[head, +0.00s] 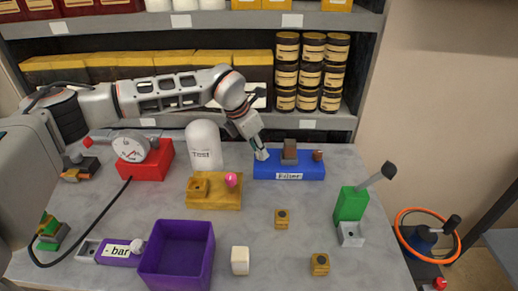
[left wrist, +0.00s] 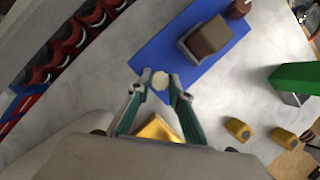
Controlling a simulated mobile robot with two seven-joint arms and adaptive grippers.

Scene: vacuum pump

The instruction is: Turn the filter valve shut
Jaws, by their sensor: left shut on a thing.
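The filter is a long blue block (head: 289,171) with a "Filter" label, at the back of the table right of centre. It also shows in the left wrist view (left wrist: 182,52). A small pale round knob (left wrist: 160,81) is at the block's near corner in the left wrist view. My left gripper (head: 262,154) reaches down to the block's left end. Its fingertips (left wrist: 161,88) are closed on the pale knob, one on each side. The knob is mostly hidden in the head view. My right gripper is not in view.
A brown block (head: 289,151) and brown knob (head: 318,156) stand on the filter. The white "Test" tank (head: 204,146) and yellow block (head: 214,199) with a pink knob are left of it. A green lever block (head: 350,205) is right. A purple bin (head: 177,254) is in front.

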